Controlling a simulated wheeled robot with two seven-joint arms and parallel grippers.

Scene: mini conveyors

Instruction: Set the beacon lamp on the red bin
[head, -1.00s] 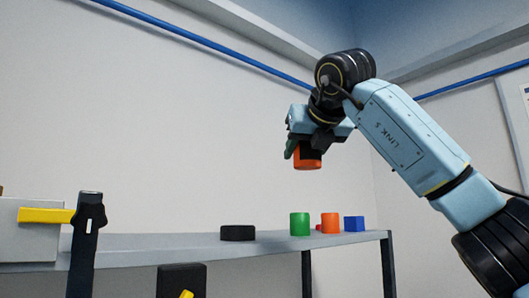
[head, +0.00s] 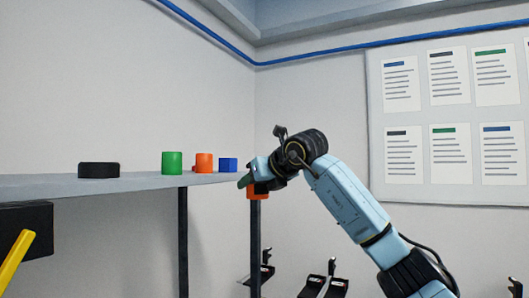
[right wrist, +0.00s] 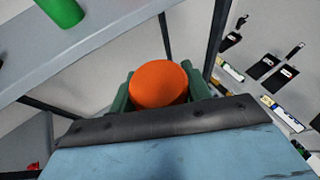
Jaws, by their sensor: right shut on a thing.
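My right gripper (head: 252,185) is shut on an orange cylinder (head: 257,193), which looks like the beacon lamp. In the head view it is just past the shelf's right end, at about the height of the shelf top. In the right wrist view, the round orange top of the beacon lamp (right wrist: 158,80) sits between the green fingers. A small red patch (right wrist: 33,167) shows at the lower left of the right wrist view, too little to identify. My left gripper is not in view.
A yellow bar (head: 15,262) is at the lower left. Black items (head: 323,285) stand low, below the arm.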

